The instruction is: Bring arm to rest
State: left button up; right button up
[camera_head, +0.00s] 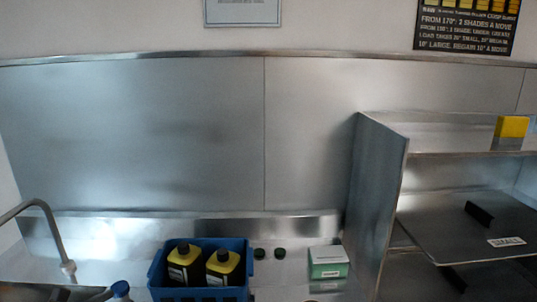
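Neither of my grippers shows in the head view, and no arm can be made out. What the arms hold, if anything, cannot be seen.
A blue crate (157,281) holds two yellow-topped dark bottles (222,264) on the steel counter. Two dark caps (279,253) and a green-white box (328,263) stand right of it. A curved tap (52,232) is left, near a blue-capped item (121,289). A steel shelf unit (376,190) stands right.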

pick_arm(q)
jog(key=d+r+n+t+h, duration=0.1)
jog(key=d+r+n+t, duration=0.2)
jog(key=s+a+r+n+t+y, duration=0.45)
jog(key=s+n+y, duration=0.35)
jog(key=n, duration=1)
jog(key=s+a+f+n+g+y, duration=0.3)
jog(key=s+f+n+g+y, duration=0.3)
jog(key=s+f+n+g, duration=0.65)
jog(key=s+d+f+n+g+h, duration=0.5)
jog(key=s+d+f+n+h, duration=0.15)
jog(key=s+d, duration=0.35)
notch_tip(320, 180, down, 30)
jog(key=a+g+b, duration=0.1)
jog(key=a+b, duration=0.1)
jog(key=b, duration=0.2)
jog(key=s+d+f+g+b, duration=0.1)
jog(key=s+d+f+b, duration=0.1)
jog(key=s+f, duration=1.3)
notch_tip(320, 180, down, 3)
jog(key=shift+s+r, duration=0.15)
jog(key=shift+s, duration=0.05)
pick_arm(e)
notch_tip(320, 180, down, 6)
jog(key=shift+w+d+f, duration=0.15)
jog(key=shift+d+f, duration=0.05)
